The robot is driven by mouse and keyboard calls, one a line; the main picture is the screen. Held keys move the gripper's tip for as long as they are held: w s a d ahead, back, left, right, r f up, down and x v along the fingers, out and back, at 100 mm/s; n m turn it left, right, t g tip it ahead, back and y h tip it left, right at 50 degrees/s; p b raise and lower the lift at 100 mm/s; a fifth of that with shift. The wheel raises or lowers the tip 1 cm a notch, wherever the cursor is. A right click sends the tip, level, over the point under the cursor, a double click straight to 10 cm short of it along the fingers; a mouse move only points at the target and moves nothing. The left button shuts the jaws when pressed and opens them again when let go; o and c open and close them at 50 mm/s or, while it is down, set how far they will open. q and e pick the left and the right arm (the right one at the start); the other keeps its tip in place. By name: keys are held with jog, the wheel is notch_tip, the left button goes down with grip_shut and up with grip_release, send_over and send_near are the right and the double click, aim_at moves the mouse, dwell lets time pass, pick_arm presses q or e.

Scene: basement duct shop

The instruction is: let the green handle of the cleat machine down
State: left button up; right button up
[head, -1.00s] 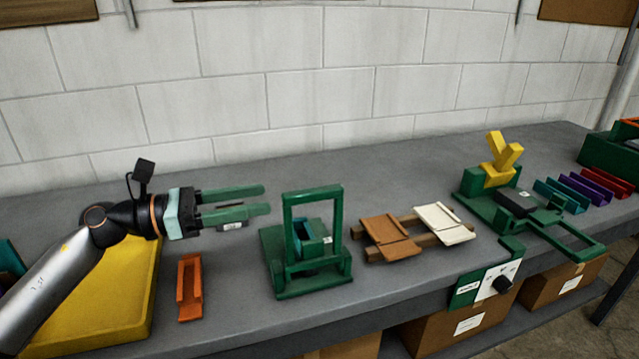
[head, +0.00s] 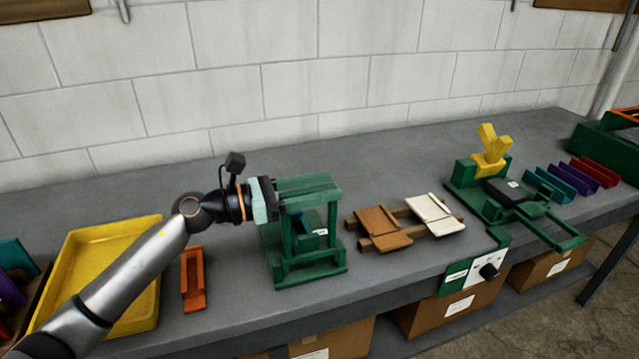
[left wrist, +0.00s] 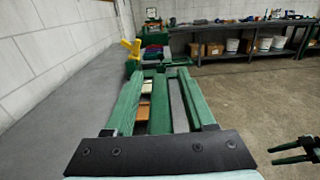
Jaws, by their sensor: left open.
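The near green machine (head: 308,270), which I take for the cleat machine, stands mid-bench with its green frame-shaped handle (head: 333,225) raised upright. My left gripper (head: 322,188) reaches in from the left at the height of the handle's top bar. Its green fingers are hard to tell from the bar in the head view. In the left wrist view, the fingers (left wrist: 160,75) are apart, and a green bar, apparently the handle's top bar (left wrist: 158,112), runs lengthwise between them. My right gripper (left wrist: 272,156) shows at the right edge of that view, its fingers apart and empty, away from the bench.
A second green machine (head: 465,205) with a yellow block (head: 490,160) stands farther right. A brown board (head: 382,227) and a white board (head: 435,213) lie between the machines. An orange channel (head: 193,280) and yellow tray (head: 85,245) are at left. The bench behind is clear.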

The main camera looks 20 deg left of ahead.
pick_arm(q)
grip_shut()
dwell(0.4)
dwell(1.0)
